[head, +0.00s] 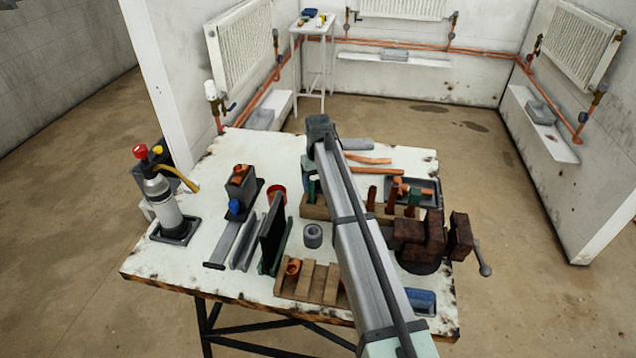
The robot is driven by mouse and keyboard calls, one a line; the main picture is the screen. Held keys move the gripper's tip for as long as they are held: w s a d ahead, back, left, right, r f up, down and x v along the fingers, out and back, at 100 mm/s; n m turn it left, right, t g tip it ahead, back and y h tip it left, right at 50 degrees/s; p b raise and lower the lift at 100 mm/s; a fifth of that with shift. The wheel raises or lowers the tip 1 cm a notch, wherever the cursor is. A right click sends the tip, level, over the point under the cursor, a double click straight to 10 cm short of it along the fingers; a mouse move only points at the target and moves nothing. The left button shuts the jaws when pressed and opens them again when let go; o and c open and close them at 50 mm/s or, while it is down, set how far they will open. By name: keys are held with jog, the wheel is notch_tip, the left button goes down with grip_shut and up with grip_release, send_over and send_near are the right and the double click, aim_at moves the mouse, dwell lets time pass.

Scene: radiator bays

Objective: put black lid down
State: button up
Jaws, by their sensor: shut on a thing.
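My arm (355,235) reaches up from the bottom edge over the workbench to a dark joint (320,128), with a pale green part (308,167) just below it on the left. My gripper's fingers do not show; the arm covers that area, so what they hold is hidden. No black lid can be made out for certain. A flat black panel (272,238) stands upright on the left half of the bench, beside grey metal channels; I cannot tell if it is the lid.
The whitish workbench (190,262) also holds a gas bottle (160,200) at left, a rusty vise (420,240) at right, a wooden block (323,283) in front and a dark tray (428,187). A grey ring (313,236) sits mid-bench. Radiators (240,45) hang behind.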

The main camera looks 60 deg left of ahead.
aim_at(318, 181)
jog(key=shift+f, duration=0.1)
jog(key=o, duration=1)
notch_tip(318, 181, up, 12)
jog(key=shift+r, duration=0.1)
dwell(0.5)
